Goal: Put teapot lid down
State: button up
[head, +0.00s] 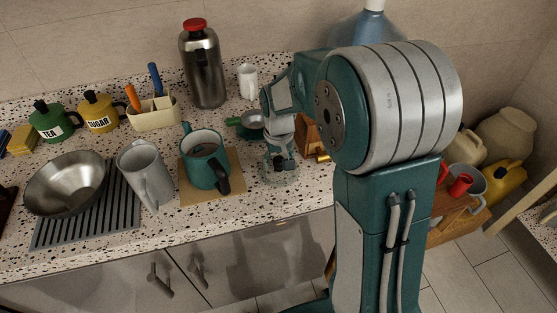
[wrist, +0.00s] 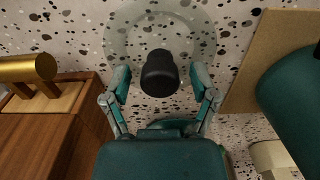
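The teapot lid looks like a clear round glass disc (wrist: 118,40) with a black knob (wrist: 160,74); it lies on the speckled counter. It shows only faintly in the head view (head: 280,180), under my gripper. My gripper (wrist: 160,80) is open, with a finger on each side of the knob and a visible gap at both. In the head view my gripper (head: 279,161) points down at the counter. The dark teal teapot (head: 204,167) stands open-topped on a tan board (head: 230,190), left of my gripper; its side shows in the wrist view (wrist: 292,100).
A wooden box (wrist: 35,140) with a brass handle is close on the wrist view's left. A green-handled pan (head: 250,124), white mug (head: 248,82) and steel flask (head: 204,70) stand behind. A grey jug (head: 145,172) and steel bowl (head: 66,182) are farther left.

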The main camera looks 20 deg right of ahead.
aim_at(279, 159)
jog(key=shift+r, duration=0.1)
notch_tip(279, 159, up, 11)
jog(key=s+r+t, duration=0.2)
jog(key=s, duration=0.8)
jog(key=s+r+t, duration=0.2)
jog(key=s+t, duration=0.1)
jog(key=s, duration=0.8)
jog(key=shift+r+t, duration=0.3)
